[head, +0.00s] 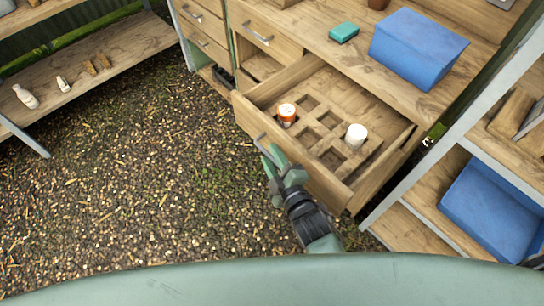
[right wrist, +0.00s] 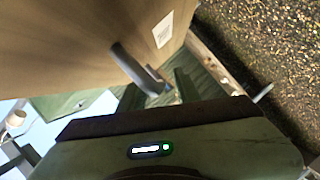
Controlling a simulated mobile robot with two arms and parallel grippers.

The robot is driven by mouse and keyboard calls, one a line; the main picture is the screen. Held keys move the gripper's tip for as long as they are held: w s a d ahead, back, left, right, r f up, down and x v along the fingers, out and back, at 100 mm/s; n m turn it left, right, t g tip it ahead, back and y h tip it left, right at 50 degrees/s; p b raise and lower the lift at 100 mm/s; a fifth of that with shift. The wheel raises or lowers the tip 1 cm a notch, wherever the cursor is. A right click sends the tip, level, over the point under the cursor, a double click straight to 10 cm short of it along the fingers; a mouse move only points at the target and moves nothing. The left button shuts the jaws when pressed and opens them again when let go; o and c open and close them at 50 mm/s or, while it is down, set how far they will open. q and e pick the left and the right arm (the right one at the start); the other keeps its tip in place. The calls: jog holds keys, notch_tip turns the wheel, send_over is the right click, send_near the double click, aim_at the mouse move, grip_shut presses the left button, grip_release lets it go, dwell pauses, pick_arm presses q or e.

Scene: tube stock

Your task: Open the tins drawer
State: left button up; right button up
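A wooden drawer (head: 350,185) of the workbench stands pulled well out. In it is a wooden grid insert with square holes, holding an orange-and-white container (head: 287,113) and a white container (head: 356,136). My right gripper (head: 270,160) is at the drawer's front, by its grey bar handle (head: 261,141). In the right wrist view the handle (right wrist: 134,68) reaches in between the gripper's fingers (right wrist: 158,92), which stand apart. A pale label (right wrist: 163,30) on the front is too small to read. My left gripper is not in view.
A blue box (head: 415,48) and a teal block (head: 344,32) are on the benchtop. Closed drawers (head: 205,30) are at the left. A shelf rack with a blue bin (head: 493,210) stands close on the right. The gravel floor (head: 140,170) left of the drawer is clear.

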jog(key=v, duration=0.7)
jog(key=shift+s+d, duration=0.15)
jog(key=shift+s, duration=0.2)
jog(key=shift+s, duration=0.1)
